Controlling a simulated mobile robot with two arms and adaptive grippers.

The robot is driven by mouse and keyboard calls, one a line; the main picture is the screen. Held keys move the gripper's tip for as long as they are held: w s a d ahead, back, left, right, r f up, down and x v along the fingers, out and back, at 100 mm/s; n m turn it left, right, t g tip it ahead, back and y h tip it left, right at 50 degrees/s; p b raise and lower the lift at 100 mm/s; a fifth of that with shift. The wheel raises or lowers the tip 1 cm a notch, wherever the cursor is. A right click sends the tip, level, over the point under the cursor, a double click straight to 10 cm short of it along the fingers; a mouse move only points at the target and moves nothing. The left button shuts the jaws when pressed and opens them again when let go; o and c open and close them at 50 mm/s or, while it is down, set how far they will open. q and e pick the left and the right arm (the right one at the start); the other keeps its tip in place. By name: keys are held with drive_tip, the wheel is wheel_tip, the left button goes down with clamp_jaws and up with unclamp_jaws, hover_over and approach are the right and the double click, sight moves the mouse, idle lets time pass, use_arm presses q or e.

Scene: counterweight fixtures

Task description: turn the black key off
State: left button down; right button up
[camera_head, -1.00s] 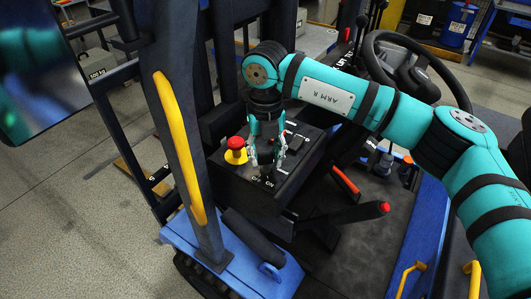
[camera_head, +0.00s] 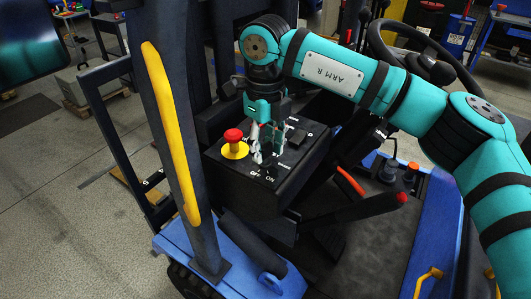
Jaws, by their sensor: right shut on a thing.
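My right gripper (camera_head: 266,157) reaches down from above onto the black control panel (camera_head: 232,171). Its fingertips are closed around the black key, just behind the white OFF and ON labels. The key is small, dark and mostly hidden between the fingers, so I cannot tell which label it points to. My left gripper is out of view.
A red emergency button on a yellow base (camera_head: 234,146) stands on the panel, close left of my fingers. A dark post with a yellow handle (camera_head: 172,130) rises further left. A steering wheel (camera_head: 420,45) and a red-tipped lever (camera_head: 401,197) are to the right.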

sight(266, 145)
drive_tip(key=shift+n+b, duration=0.4)
drive_tip(key=shift+n, duration=0.5)
drive_tip(key=shift+r, duration=0.1)
drive_tip(key=o, duration=1.1)
drive_tip(key=shift+o, duration=0.2)
wheel_tip(266, 145, up, 12)
